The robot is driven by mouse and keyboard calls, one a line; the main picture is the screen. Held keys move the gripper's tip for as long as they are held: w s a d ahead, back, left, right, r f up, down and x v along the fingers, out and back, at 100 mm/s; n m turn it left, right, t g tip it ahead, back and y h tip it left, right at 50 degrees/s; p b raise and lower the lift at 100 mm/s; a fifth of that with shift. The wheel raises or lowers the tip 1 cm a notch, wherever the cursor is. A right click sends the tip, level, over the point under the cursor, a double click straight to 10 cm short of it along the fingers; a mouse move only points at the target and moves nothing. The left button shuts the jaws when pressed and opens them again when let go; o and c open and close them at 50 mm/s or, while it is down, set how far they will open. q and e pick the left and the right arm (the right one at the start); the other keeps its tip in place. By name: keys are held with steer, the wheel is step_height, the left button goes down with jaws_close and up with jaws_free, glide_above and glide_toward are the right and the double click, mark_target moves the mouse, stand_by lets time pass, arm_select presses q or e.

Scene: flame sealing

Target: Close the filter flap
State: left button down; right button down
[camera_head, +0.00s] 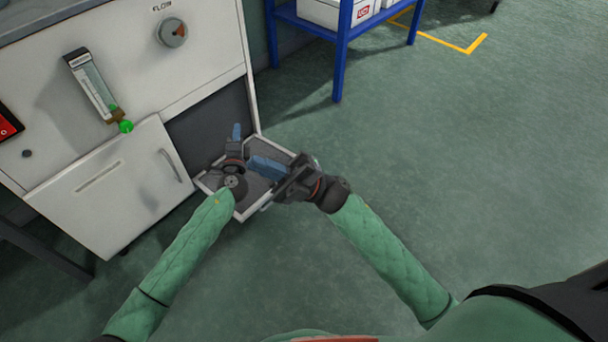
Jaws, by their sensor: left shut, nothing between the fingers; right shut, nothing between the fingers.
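The filter flap (249,212) is open at the lower right of the white cabinet. It is a white-rimmed panel with a grey inner face, folded down and outward below a dark opening (200,128). My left gripper (237,131) is shut and empty, its blue fingers in front of the opening, above the flap's left part. My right gripper (256,165) is shut and empty, its blue fingers pointing left over the flap's inner face. Both hands hide parts of the flap, and I cannot tell whether either touches it.
A white door (110,190) with a handle is left of the opening. Above are a flow knob (172,33) and a gauge (92,85) with a green knob (126,127). A blue rack (342,50) stands behind. The green floor (470,160) at right is clear.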

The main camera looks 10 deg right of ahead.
steer(key=w+d+f+n+t+h, duration=0.1)
steer(key=w+f+t+h, duration=0.2)
steer(key=f, duration=0.4)
steer(key=w+d+f+h, duration=0.25)
steer(key=w+f, duration=0.25)
steer(key=f, duration=0.3)
steer(key=w+d+f+n+t+h, duration=0.1)
steer(key=w+f+t+h, duration=0.1)
steer(key=w+f+h, duration=0.35)
steer(key=w+d+f+n+t+h, duration=0.2)
steer(key=w+d+f+n+h, duration=0.2)
steer(key=d+f, duration=0.55)
steer(key=w+d+f+n+t+h, duration=0.1)
steer(key=w+d+f+n+h, duration=0.4)
steer(key=f, duration=0.8)
steer(key=w+a+m, duration=0.1)
steer(key=w+a, duration=0.4)
steer(key=w, duration=0.1)
steer(key=shift+f+y, duration=0.4)
steer(key=shift+f, duration=0.05)
arm_select(q)
steer(key=c, duration=1.5)
jaws_free()
arm_select(e)
steer(key=shift+w+a+r, duration=0.1)
steer(key=shift+r, duration=0.9)
